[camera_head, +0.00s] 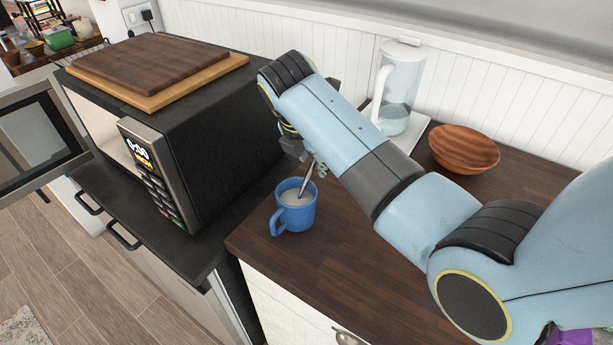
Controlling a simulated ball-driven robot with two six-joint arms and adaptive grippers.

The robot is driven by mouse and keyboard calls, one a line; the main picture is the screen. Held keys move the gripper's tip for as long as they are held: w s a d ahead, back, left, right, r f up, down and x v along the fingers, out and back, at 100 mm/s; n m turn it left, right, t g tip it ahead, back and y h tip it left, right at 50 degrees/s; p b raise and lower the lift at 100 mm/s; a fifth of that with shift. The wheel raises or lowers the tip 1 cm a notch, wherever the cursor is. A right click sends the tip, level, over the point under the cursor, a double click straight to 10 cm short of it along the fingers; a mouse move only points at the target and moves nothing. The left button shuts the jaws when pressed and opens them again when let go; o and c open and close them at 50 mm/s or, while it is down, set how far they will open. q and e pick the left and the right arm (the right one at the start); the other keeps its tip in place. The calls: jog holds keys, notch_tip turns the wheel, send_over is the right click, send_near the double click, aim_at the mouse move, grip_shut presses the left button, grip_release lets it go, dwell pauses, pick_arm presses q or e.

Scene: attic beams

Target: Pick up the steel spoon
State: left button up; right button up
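The steel spoon (306,182) stands tilted in a blue mug (292,219), its handle rising up and to the right above the rim. Its lower end is hidden in the pale contents. The mug stands on the dark wooden counter with its handle toward the front left. My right gripper (306,158) is close above the mug, near the top of the spoon. My forearm and wrist hide most of its fingers, so I cannot tell whether it is open or touches the spoon. My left gripper is not in view.
A black microwave (221,122) with its door (38,140) open stands left of the mug, with wooden boards (150,66) on top. A clear pitcher (397,92) on a white tray (414,136) and a wooden bowl (463,149) stand behind my arm. The counter's front is clear.

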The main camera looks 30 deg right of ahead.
jog(key=shift+w+d+f, duration=0.1)
jog(key=shift+d+f, duration=0.1)
jog(key=shift+f, duration=0.55)
jog(key=shift+c, duration=0.6)
jog(key=c, duration=0.5)
jog(key=shift+c, duration=0.8)
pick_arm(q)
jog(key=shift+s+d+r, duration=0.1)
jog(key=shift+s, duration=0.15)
pick_arm(e)
grip_shut()
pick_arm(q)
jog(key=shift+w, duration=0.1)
